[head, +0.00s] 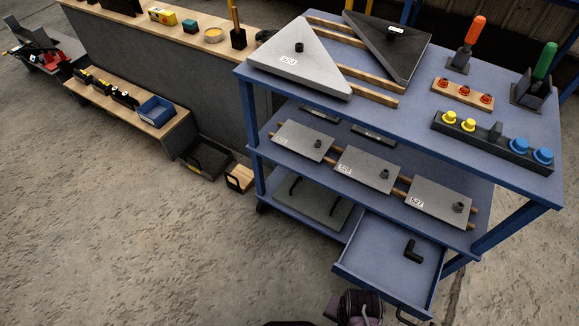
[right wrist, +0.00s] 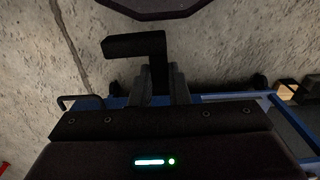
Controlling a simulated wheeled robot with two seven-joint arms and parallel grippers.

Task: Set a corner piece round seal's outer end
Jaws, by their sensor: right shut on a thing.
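My right gripper (right wrist: 162,88) is shut on a black L-shaped corner piece (right wrist: 135,46) in the right wrist view. One arm of the piece points left and the other goes down between the fingers. In the head view the dark end of my right arm shows at the bottom, in front of the open drawer (head: 362,262); its fingertips and the held piece cannot be made out there. Another black L-shaped corner piece (head: 412,250) lies in the drawer. I cannot make out a seal. My left gripper is not in view.
The blue cart (head: 420,105) bears a pale triangular plate (head: 300,75), a dark triangular plate (head: 385,50) and handled tools on top. Several grey plates (head: 367,169) lie on its middle shelf. A bench (head: 130,105) with a blue bin (head: 157,109) stands left. Floor at lower left is clear.

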